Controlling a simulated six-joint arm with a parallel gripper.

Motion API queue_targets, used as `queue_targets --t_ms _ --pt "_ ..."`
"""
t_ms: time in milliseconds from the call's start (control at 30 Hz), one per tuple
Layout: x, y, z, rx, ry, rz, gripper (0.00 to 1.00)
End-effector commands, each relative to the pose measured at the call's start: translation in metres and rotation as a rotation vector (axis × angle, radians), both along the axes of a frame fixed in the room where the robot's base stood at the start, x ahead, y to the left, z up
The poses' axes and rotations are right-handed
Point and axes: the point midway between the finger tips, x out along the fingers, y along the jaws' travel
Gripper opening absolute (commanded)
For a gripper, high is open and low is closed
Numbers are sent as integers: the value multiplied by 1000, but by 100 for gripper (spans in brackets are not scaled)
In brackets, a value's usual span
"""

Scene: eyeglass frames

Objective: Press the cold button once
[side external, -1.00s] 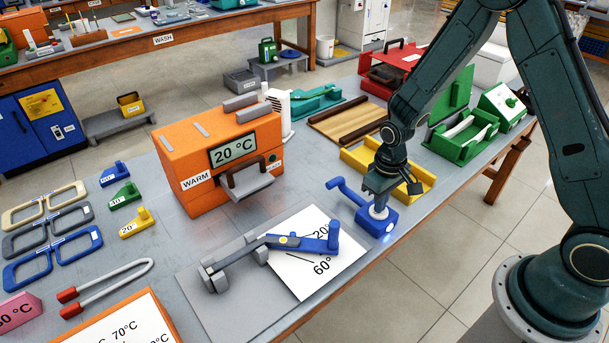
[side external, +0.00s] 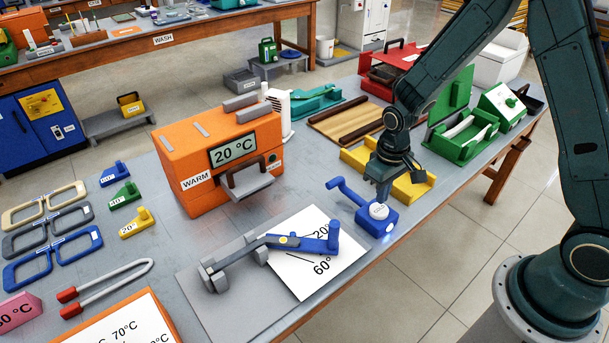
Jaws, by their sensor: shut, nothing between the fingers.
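The blue box (side external: 364,226) stands near the front edge of the bench. It has a round white button (side external: 379,211) on top and a blue lever-like arm (side external: 345,190) at its left. A small light glows on its front. Any writing on the button is too small to read. My gripper (side external: 382,200) is shut and empty, pointing down just above the button. The button's top shows below the fingertips; a small gap seems to lie between them, though exact contact is hard to tell.
A yellow tray (side external: 410,189) lies close behind my gripper. The orange WARM box (side external: 180,163), its display reading 20 °C, stands to the left. A blue and grey clamp-like tool (side external: 300,243) lies on a white sheet (side external: 305,282) in front. Green boxes (side external: 468,148) stand at right.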

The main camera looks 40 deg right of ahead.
Motion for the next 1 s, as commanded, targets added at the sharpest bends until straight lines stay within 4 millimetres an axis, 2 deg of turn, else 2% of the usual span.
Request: queue_targets --t_ms 500,1000 --pt "0 0 23 0 -1 0 0" --pt "0 0 23 0 0 0 0"
